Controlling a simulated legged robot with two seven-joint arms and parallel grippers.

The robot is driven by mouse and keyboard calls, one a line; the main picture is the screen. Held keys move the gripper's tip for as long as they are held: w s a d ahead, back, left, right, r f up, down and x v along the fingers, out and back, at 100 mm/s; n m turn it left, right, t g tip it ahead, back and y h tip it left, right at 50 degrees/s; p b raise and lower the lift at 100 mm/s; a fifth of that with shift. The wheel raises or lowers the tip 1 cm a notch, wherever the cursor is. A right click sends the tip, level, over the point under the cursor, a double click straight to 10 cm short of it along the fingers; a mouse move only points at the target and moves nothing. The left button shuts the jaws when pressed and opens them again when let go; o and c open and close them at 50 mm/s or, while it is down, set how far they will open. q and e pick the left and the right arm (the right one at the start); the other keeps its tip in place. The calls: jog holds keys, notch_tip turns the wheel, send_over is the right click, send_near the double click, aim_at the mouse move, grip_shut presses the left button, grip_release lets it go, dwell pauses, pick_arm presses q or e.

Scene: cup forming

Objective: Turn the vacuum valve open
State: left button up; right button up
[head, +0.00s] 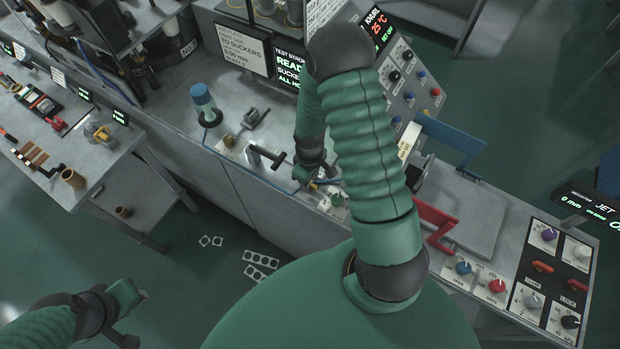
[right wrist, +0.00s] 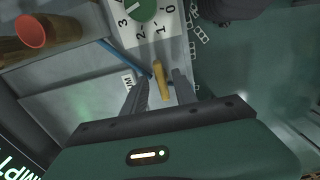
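A small yellow lever (right wrist: 160,76), which I take to be the vacuum valve's handle, stands between my right gripper's fingers (right wrist: 161,88) in the right wrist view. The fingers are apart, with a gap showing on each side of the lever. A thin blue hose (right wrist: 112,50) runs up to the lever. In the head view my right gripper (head: 308,178) is at the bench front, and my own arm covers much of the area around it. My left gripper (head: 127,298) is at the lower left over the floor, away from the bench; its fingers are unclear.
A green numbered knob (right wrist: 145,8) is close beyond the lever; it also shows in the head view (head: 337,200). A black T-handle (head: 266,156) and a blue-capped cylinder (head: 205,103) stand left of my right gripper. A red bracket (head: 436,222) is to the right.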

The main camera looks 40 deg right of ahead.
jog(key=shift+w+r, duration=0.1)
jog(key=shift+r, duration=0.15)
notch_tip(320, 180, up, 16)
jog(key=b, duration=0.2)
jog(key=shift+r, duration=0.1)
jog(key=s+a+f+m+t+b, duration=0.2)
jog(key=s+a+f+m+b, duration=0.1)
jog(key=a+f+b, duration=0.9)
jog(key=shift+a+f+t+b, duration=0.3)
jog(key=shift+f+b, duration=0.05)
jog(key=shift+b, duration=0.4)
jog(key=shift+a, duration=0.35)
